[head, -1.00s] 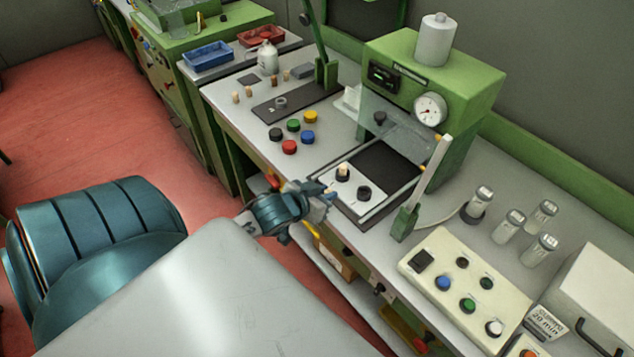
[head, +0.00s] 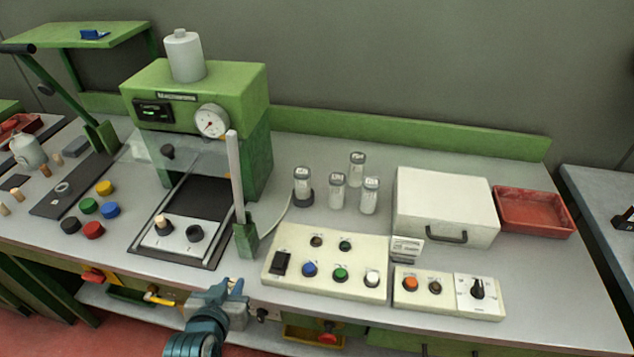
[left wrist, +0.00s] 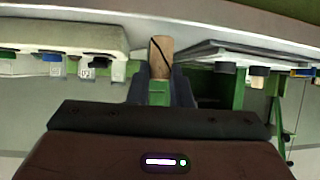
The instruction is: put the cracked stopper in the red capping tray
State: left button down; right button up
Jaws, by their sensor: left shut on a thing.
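My left gripper (head: 236,288) is at the front edge of the bench, below the button panel. In the left wrist view it is shut on a tan cork stopper (left wrist: 161,56) with a dark crack line running down its side. The stopper cannot be made out in the head view. A red tray (head: 535,228) sits at the right end of the bench, beside a white box, well to the right of the gripper. Another red tray (head: 12,128) shows at the far left, cut off by the picture edge. My right gripper is not in view.
A green press (head: 195,95) stands behind a white plate (head: 168,240) holding a cork and a black knob. A button panel (head: 325,262), several capped vials, the white box (head: 445,195) and a smaller panel (head: 450,295) lie between the gripper and the right tray.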

aim_at(527, 216)
jog(key=k+l+z, duration=0.25)
jog(key=l, duration=0.7)
jog(key=l+z, duration=0.2)
jog(key=l, duration=0.7)
jog(key=i+l+z, duration=0.25)
jog(key=i+l, duration=0.55)
jog(key=i, duration=0.1)
